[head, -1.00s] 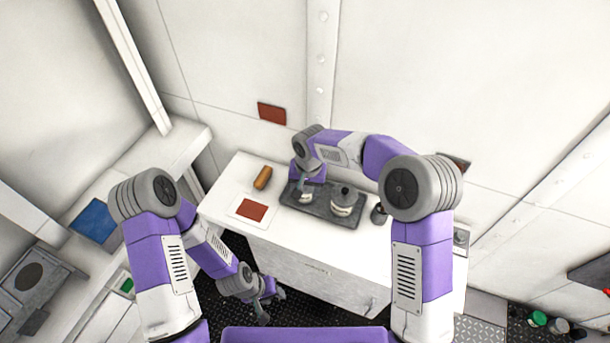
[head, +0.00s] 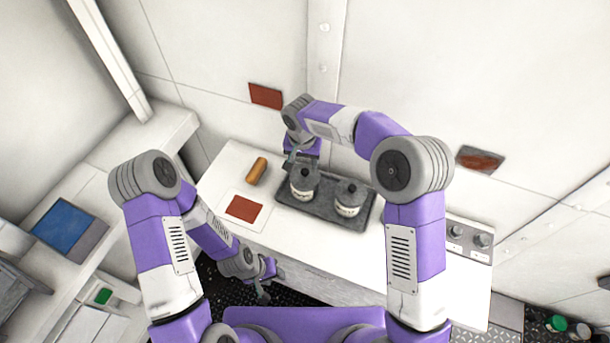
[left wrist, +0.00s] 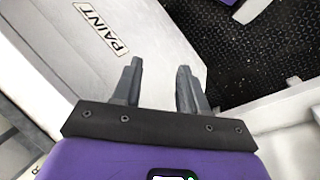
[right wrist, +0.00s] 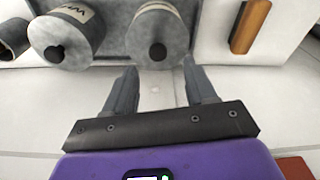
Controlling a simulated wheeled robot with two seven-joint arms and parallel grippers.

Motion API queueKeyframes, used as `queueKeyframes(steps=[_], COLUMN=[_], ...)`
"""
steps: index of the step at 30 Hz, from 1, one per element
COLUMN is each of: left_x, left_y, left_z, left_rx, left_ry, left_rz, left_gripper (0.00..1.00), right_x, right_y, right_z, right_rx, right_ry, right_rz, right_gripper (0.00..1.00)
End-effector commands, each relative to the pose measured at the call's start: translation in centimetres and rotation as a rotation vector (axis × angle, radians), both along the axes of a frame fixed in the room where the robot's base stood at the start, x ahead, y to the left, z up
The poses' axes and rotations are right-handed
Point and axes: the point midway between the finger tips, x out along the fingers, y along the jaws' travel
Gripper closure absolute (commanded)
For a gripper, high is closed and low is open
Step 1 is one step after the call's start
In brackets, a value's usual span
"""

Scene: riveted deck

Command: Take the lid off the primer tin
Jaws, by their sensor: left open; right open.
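Two pale tins with grey lids and dark knobs stand upright on a dark tray (head: 325,212). The left tin (head: 303,186) and right tin (head: 349,199) both have lids on. In the right wrist view the order is reversed: the left tin (right wrist: 157,38) is nearly ahead of the fingers, the other tin (right wrist: 72,37) shows a label starting with "W". I cannot read which is primer. My right gripper (head: 291,158) is open and empty, on the wall side of the left tin, apart from it. My left gripper (head: 264,288) is open and empty, low in front of the counter.
The white counter (head: 225,177) also holds an orange-brown block (head: 257,170) and a red-marked white sheet (head: 244,208). A dark cup (right wrist: 12,40) stands beside the tray. The wall is close behind my right gripper. The counter front bears a PAINT label (left wrist: 100,29).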

Motion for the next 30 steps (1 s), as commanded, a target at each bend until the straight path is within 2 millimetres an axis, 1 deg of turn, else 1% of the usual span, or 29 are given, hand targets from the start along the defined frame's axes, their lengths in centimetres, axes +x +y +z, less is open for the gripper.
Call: queueKeyframes(steps=[6, 9, 12, 18, 23, 27, 29, 30], left_x=[0.0, 0.0, 0.0, 0.0, 0.0, 0.0, 0.0, 0.0], left_y=[0.0, 0.0, 0.0, 0.0, 0.0, 0.0, 0.0, 0.0], left_z=[0.5, 0.6, 0.6, 0.5, 0.5, 0.5, 0.5, 0.5], left_rx=[0.0, 0.0, 0.0, 0.0, 0.0, 0.0, 0.0, 0.0], left_ry=[-0.001, -0.001, -0.001, -0.001, -0.001, -0.001, -0.001, 0.0], left_rz=[0.0, 0.0, 0.0, 0.0, 0.0, 0.0, 0.0, 0.0], left_gripper=[0.57, 0.57, 0.57, 0.57, 0.57, 0.57, 0.57, 0.57], right_x=[-0.2, 0.0, 0.1, 0.1, 0.1, 0.1, 0.1, 0.1], right_y=[-0.3, -0.3, -0.3, -0.3, -0.3, -0.3, -0.3, -0.3], right_z=[-3.3, -4.4, -4.9, -4.9, -4.9, -4.9, -4.9, -4.8], right_rx=[-0.001, -0.001, 0.001, 0.001, 0.001, 0.0, 0.0, 0.001], right_ry=[0.004, 0.003, 0.0, 0.0, 0.0, 0.0, 0.0, 0.0], right_rz=[0.001, 0.001, 0.0, 0.0, 0.0, 0.001, 0.001, 0.001], right_gripper=[0.44, 0.44, 0.44, 0.44, 0.69, 0.9, 1.0, 1.0])
